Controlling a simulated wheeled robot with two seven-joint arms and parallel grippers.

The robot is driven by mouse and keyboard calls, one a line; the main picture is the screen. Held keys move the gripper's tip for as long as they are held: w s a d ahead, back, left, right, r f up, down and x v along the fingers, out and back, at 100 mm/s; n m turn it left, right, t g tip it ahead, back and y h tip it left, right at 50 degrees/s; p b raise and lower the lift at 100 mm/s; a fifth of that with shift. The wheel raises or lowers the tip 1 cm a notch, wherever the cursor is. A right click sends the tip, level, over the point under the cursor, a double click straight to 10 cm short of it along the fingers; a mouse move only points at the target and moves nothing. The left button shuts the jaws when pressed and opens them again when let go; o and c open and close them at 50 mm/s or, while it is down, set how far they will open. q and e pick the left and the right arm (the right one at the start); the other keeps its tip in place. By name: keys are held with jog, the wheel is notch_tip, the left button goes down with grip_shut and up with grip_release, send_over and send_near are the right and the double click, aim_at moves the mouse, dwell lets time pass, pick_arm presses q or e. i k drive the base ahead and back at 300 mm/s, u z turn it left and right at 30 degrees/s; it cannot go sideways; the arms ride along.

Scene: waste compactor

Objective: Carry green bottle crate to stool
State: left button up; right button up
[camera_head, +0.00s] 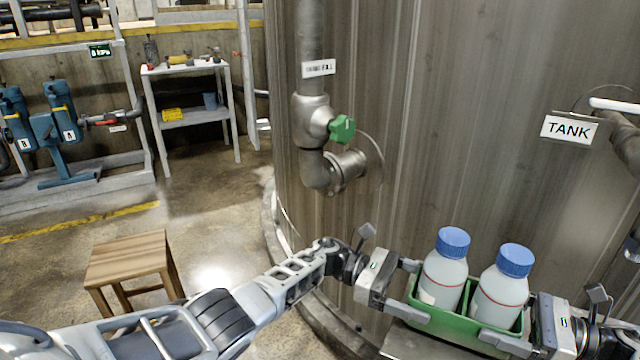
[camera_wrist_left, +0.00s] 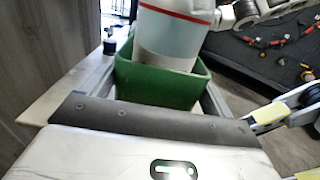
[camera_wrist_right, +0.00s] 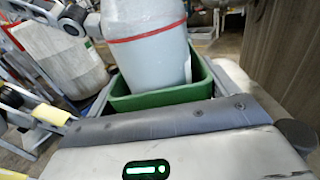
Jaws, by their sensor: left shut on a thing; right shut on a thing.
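The green bottle crate (camera_head: 459,330) is in the lower right of the head view, in front of the tank. It holds two white bottles with blue caps, a left bottle (camera_head: 443,275) and a right bottle (camera_head: 499,292). My left gripper (camera_head: 408,285) is shut on the crate's left end, and the crate (camera_wrist_left: 160,84) shows between its fingers in the left wrist view. My right gripper (camera_head: 530,328) is shut on the right end, and the crate (camera_wrist_right: 165,97) fills its fingers in the right wrist view. The wooden stool (camera_head: 128,258) stands at the lower left, its top bare.
The large tank (camera_head: 450,130) rises close behind the crate. A pipe with a green valve handle (camera_head: 342,129) stands out from it. A pale surface (camera_head: 400,342) shows just below the crate. Open floor (camera_head: 215,235) lies between stool and tank. A grey shelf table (camera_head: 185,68) stands farther back.

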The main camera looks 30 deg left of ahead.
aim_at(127, 254)
jog(key=k, duration=0.45)
jog(key=u, duration=0.75)
jog(key=i, duration=0.65)
jog(key=u, duration=1.35)
jog(key=i, duration=1.9)
jog(key=u, duration=0.1)
